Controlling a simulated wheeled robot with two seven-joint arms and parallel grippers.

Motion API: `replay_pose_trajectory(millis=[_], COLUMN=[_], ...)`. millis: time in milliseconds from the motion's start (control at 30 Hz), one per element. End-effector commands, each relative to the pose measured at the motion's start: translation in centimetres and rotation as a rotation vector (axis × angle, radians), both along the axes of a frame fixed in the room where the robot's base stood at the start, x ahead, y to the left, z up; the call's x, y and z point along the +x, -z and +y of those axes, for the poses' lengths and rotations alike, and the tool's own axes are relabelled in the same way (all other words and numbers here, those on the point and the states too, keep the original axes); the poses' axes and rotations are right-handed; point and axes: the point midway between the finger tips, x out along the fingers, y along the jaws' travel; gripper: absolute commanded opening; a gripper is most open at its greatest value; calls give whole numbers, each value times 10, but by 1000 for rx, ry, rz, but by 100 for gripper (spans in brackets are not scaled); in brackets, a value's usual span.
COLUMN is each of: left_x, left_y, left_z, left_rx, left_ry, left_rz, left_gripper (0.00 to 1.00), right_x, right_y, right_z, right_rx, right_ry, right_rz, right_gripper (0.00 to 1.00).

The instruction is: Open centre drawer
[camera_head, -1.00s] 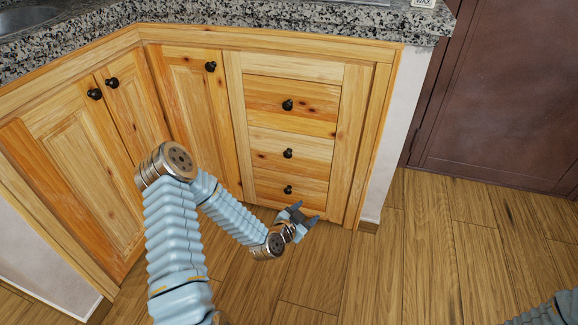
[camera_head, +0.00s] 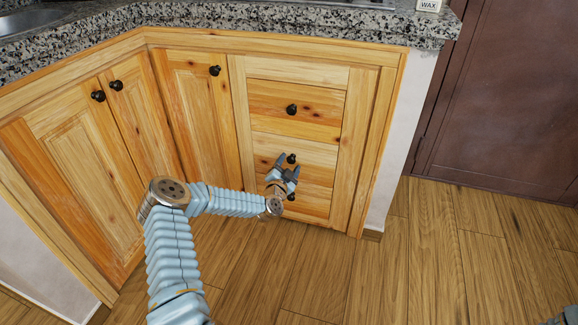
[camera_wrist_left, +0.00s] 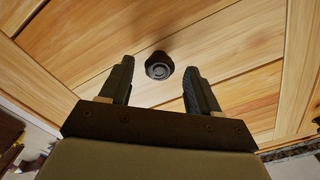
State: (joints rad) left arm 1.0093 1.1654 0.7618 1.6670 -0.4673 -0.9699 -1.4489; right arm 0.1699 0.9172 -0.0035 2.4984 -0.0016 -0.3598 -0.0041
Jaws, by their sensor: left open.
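The centre drawer (camera_head: 318,154) is the middle of three stacked wooden drawer fronts and looks closed. Its round black knob (camera_head: 291,158) sits just above my left gripper (camera_head: 287,167). My left gripper is open and empty in front of the lower part of this drawer. In the left wrist view, a black knob (camera_wrist_left: 159,66) lies beyond the fingertips, between the lines of the two open fingers (camera_wrist_left: 158,75). I see no contact with it. The gripper and forearm hide part of the lower drawers. My right gripper is not in view.
The top drawer knob (camera_head: 291,109) is above, and the bottom drawer knob (camera_head: 291,197) is just below my gripper. A cabinet door (camera_head: 197,120) stands to the left. A granite counter (camera_head: 300,22) overhangs above.

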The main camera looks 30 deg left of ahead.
Motion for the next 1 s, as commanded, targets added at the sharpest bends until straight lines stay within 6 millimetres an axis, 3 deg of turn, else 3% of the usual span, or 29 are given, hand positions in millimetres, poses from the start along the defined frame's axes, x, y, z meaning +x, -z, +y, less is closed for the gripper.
replay_pose_trajectory(millis=[333, 733, 1000], left_x=[6, 5, 4], left_y=[0, 0, 0], left_z=[1, 1, 1], left_rx=[-1, -1, 0], left_ry=[1, 1, 2], left_rz=[0, 0, 1], left_gripper=[62, 2, 0], right_x=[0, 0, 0], right_y=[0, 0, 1], right_z=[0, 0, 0], right_rx=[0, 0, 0], right_ry=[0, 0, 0], right_rz=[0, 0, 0], right_gripper=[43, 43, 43])
